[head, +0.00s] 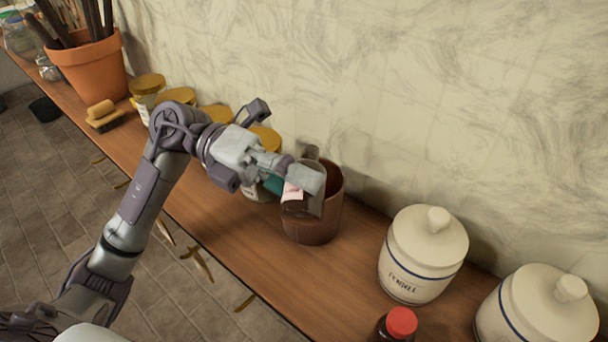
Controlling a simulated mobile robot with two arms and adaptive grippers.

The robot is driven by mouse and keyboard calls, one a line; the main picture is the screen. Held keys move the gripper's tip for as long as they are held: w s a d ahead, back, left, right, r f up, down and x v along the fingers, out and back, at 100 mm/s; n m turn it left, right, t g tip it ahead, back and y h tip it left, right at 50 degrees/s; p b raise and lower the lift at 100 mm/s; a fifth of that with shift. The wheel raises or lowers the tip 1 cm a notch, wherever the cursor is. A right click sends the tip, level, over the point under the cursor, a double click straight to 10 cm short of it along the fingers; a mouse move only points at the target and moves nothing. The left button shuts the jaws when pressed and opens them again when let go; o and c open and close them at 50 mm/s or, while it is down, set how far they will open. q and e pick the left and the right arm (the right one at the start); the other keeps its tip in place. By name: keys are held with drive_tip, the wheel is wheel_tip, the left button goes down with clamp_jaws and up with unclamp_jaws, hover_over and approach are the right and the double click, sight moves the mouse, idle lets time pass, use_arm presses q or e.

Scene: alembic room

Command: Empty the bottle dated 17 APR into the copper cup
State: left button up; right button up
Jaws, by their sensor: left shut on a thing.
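My left gripper (308,182) is shut on a small dark bottle with a pale, pink-marked label (292,192). The gripper's fingers hide much of the bottle, and I cannot read a date on it. The bottle is at the near left side of the copper cup (328,228), overlapping its rim in the picture. I cannot tell its exact tilt, whether it touches the cup, or whether liquid is flowing. The brown copper cup stands upright on the wooden shelf, its mouth partly hidden by my gripper. My right gripper is out of view.
A red-capped dark bottle (400,323) stands at the near edge. Two white lidded jars (424,255) (540,310) stand to the right. Yellow-lidded jars (148,85), a brush (103,115) and a terracotta pot (92,72) stand left. The shelf (343,268) is clear between cup and white jars.

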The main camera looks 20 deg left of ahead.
sight(304, 161)
use_arm(q)
drive_tip(key=shift+r+n+p, duration=0.2)
drive_tip(key=shift+n+p, duration=0.2)
idle(0.5)
drive_tip(key=shift+r+n+g+h+p, duration=0.3)
drive_tip(key=shift+r+n+h+p, duration=0.15)
drive_tip(key=shift+n+p, duration=0.3)
drive_tip(key=shift+r+n+p, duration=0.25)
drive_tip(key=shift+n+p, duration=0.1)
drive_tip(key=shift+p, duration=0.2)
idle(0.5)
drive_tip(key=shift+w+r+n+h+p, duration=0.15)
drive_tip(key=shift+r+n+h+p, duration=0.3)
drive_tip(key=shift+n+p, duration=0.4)
idle(0.8)
drive_tip(key=shift+w+a+r+n+p, duration=0.1)
drive_tip(key=shift+r+n+p, duration=0.15)
drive_tip(key=shift+n+p, duration=0.3)
drive_tip(key=shift+w+r+n+h+p, duration=0.15)
drive_tip(key=shift+r+n+h+p, duration=0.2)
drive_tip(key=shift+n+h+p, duration=0.25)
